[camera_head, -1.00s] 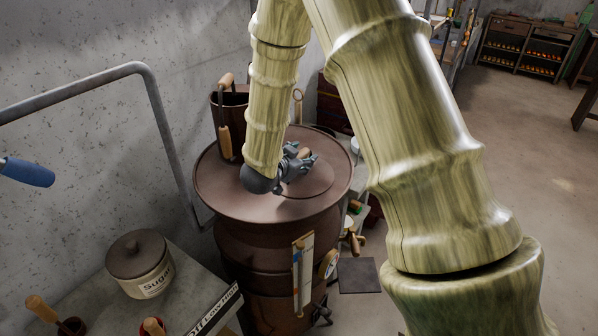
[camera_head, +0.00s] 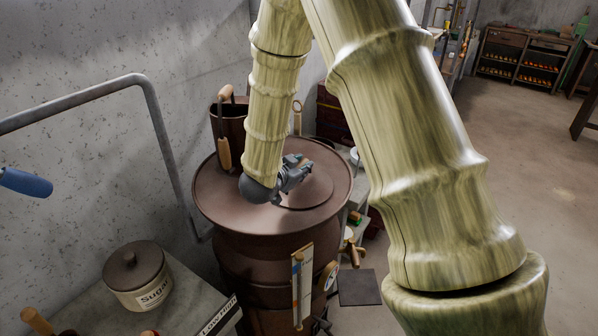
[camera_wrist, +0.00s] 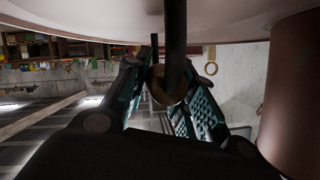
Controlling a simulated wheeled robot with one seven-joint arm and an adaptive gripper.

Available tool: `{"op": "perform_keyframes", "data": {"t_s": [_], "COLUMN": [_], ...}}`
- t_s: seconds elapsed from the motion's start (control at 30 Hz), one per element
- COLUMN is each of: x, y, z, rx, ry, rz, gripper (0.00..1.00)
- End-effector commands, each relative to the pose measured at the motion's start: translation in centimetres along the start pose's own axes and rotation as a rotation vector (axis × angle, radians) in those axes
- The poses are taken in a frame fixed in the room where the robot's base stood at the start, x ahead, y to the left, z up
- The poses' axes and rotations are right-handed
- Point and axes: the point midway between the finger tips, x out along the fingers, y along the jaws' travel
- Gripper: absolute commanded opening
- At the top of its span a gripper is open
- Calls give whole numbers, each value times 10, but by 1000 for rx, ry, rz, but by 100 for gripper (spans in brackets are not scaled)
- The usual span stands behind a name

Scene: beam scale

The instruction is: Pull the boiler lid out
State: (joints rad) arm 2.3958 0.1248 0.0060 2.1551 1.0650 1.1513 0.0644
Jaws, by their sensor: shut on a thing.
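The boiler (camera_head: 262,292) is a dark brown round vessel standing in the middle of the head view. Its wide flat lid (camera_head: 222,198) lies across its top, with a raised round centre. My gripper (camera_head: 296,172) is low over that centre, reaching in from the left side of the lid. In the wrist view my gripper (camera_wrist: 168,98) is shut around a small brownish rounded handle (camera_wrist: 170,88). My fingers and wrist hide most of the handle in the head view. The lid surface also fills the top of the wrist view (camera_wrist: 110,28).
A brown bucket with a wooden handle (camera_head: 231,118) stands at the lid's back left edge. A sugar jar (camera_head: 136,280) stands on a grey counter at front left. A grey pipe rail (camera_head: 160,130) runs along the left wall. Open floor (camera_head: 540,200) lies to the right.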

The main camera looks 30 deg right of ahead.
Motion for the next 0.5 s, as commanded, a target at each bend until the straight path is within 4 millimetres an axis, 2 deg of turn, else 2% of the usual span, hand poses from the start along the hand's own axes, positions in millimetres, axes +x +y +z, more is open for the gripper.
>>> {"op": "perform_keyframes", "data": {"t_s": [0.3,0.5], "x": [-10,-47], "y": [-10,13], "z": [-26,-20], "rx": [4,0], "ry": [5,4], "rz": [-4,-4], "gripper": [0,0]}}
